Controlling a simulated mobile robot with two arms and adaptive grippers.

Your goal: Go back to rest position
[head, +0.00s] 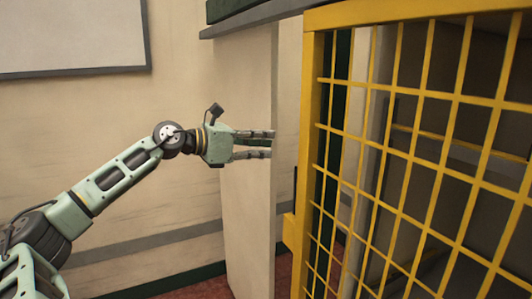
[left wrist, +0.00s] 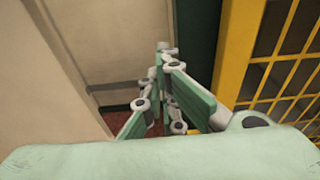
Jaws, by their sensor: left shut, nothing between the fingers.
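My left gripper (head: 268,144) is at the end of my outstretched left arm, which comes in from the left in the head view. It is shut and empty, and points right towards the edge of a pale panel. In the left wrist view its fingers (left wrist: 165,52) come together with nothing between them. My right gripper is in neither view. No oranges show.
A yellow mesh cage (head: 312,130) stands close to the right of my left gripper. The pale upright panel (head: 248,220) is behind the gripper. A grey-edged shelf or ledge (head: 262,17) hangs above. Open space lies left of the panel, before the beige wall (head: 190,60).

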